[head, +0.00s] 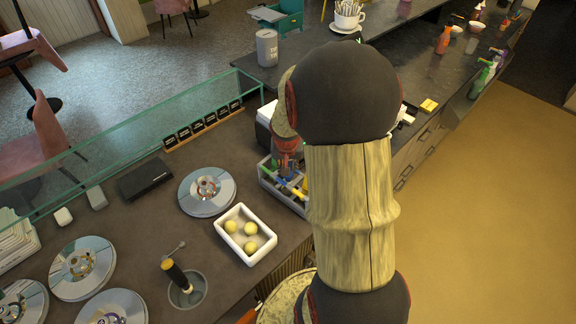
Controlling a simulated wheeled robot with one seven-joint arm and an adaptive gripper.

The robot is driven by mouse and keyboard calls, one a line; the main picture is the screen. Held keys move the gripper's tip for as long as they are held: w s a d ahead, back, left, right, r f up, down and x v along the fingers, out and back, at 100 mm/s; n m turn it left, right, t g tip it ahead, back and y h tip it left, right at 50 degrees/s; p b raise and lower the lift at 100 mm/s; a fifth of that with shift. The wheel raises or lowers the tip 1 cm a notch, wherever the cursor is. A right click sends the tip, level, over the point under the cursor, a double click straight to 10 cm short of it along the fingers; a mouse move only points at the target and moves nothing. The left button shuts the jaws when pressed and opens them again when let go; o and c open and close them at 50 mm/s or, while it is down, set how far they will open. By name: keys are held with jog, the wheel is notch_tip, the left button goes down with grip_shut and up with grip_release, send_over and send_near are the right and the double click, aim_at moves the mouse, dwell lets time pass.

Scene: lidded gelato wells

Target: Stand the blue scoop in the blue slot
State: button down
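A grey rack (268,181) with several coloured parts, blue, green and yellow among them, stands at the counter's right side, partly hidden behind my arm. I cannot tell which part is the blue slot or whether the blue scoop stands in it. My gripper (288,168) is at the rack, over or in it, small and mostly hidden by my arm. Its fingers are too unclear to show whether they are open or shut, or hold anything. A scoop with a black and yellow handle (177,275) leans in an open round well (200,291) at the lower middle.
Round metal lids (207,190) cover wells across the dark counter. A glass guard (130,137) and a row of black labels (203,127) edge the back. Free floor (480,230) lies right.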

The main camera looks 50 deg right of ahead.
jog(key=shift+f+b, duration=0.3)
jog(key=shift+f, duration=0.3)
jog(key=c, duration=1.5)
grip_release()
jog(key=shift+r, duration=0.1)
jog(key=w+d+p+v, duration=0.1)
jog(key=p+v, duration=0.4)
jog(key=v, duration=0.3)
jog(key=shift+s+r, duration=0.2)
jog(key=shift+r, duration=0.45)
jog(key=shift+a, duration=0.1)
